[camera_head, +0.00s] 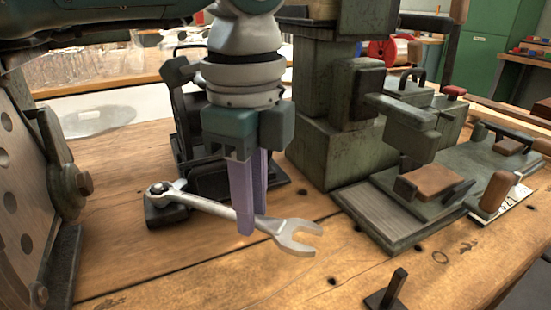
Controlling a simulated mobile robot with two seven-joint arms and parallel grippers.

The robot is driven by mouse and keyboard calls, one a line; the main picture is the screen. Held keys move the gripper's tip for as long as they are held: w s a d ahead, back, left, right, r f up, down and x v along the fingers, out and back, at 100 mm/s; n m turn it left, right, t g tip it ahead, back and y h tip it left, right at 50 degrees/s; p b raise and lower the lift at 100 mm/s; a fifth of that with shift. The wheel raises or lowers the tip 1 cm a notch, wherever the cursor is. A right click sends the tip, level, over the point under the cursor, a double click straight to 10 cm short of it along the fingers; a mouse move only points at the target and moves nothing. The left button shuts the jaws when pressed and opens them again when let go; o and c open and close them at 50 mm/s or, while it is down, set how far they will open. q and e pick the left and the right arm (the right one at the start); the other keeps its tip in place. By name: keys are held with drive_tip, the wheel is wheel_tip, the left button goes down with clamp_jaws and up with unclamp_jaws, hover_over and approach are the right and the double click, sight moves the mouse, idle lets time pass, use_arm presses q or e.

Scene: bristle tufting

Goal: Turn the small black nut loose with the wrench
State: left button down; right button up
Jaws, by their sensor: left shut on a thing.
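The silver wrench (230,213) lies at a slant, with its ring end at the left and its open jaw end at the right. Its ring end is over a small black block (165,213) on the bench. A small dark piece, which looks like the black nut (158,188), shows in the ring; I cannot tell how well the ring is seated around it. My left gripper (253,225) points down and is shut on the wrench's shaft, between its middle and the open jaw end. My right gripper is not in view.
The wooden bench (190,265) has free room in front of the wrench. A dark green machine (335,150) stands behind, with a flat plate (385,215) at the right. A perforated metal panel (25,190) is at the left. A small black post (388,290) stands at the front right.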

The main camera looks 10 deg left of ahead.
use_arm(q)
drive_tip(key=shift+r, duration=0.15)
idle(0.3)
drive_tip(key=shift+r+p, duration=2.85)
drive_tip(key=shift+r, duration=0.05)
